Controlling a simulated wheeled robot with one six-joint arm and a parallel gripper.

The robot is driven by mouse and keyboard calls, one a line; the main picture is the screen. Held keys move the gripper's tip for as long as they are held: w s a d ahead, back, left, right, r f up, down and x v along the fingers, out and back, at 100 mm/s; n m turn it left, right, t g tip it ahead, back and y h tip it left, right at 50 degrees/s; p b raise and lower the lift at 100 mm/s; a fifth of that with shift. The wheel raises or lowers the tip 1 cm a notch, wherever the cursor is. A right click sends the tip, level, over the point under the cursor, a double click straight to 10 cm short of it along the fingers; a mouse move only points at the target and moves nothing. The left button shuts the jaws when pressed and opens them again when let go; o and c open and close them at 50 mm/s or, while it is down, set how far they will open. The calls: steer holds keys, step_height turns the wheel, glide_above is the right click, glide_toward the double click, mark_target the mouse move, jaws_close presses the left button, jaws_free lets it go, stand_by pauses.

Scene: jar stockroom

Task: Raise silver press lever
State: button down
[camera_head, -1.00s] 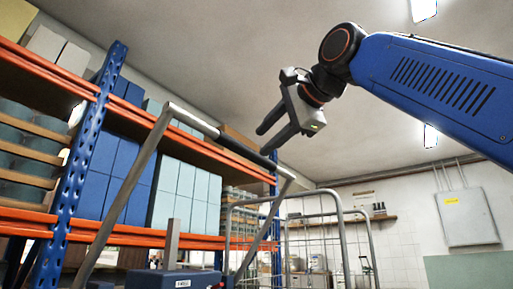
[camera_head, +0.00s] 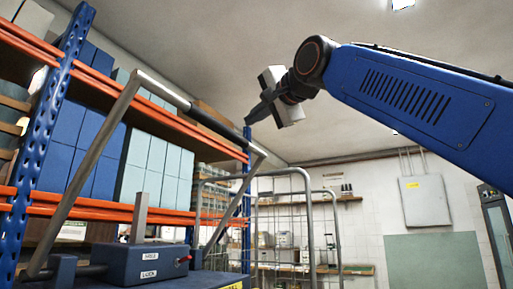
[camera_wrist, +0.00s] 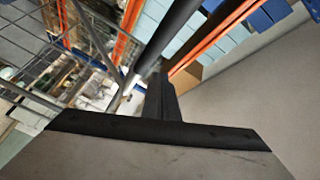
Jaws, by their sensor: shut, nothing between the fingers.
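The silver press lever (camera_head: 88,165) stands raised and tilted in the head view: two metal side arms joined by a crossbar with a dark grip (camera_head: 217,124). Its lower end meets a blue press base (camera_head: 140,262) with a small red knob. My gripper (camera_head: 250,119) is shut and empty, close above the right end of the crossbar; I cannot tell if it touches. In the wrist view my closed fingers (camera_wrist: 160,92) point towards the dark grip (camera_wrist: 176,28), which runs just beside them.
A blue and orange rack (camera_head: 45,135) with blue and pale boxes stands behind the lever on the left. A wire cage trolley (camera_head: 311,215) stands behind it to the right. A grey wall cabinet (camera_head: 425,200) hangs at the right. The air below my arm looks clear.

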steer(key=w+d+f+n+t+y, duration=0.1)
steer(key=w+d+n+t, duration=0.2)
steer(key=w+n, duration=0.3)
steer(key=w+d+f+n+t+y, duration=0.1)
steer(key=w+d+n+t, duration=0.15)
steer(key=w+n, duration=0.4)
steer(key=n+g+y, duration=1)
steer(key=n+y, duration=0.2)
steer(key=n, duration=1.3)
glide_toward(251, 148)
steer(key=shift+y, duration=0.3)
steer(key=x, duration=0.6)
steer(key=shift+w+a, duration=0.2)
steer(key=shift+a, duration=0.05)
steer(key=w+a+r+h, duration=0.1)
steer(key=w+a+r, duration=0.2)
steer(key=a+r, duration=0.3)
steer(key=shift+a, duration=0.4)
steer(key=shift+r+m, duration=0.1)
steer(key=shift+m, duration=0.15)
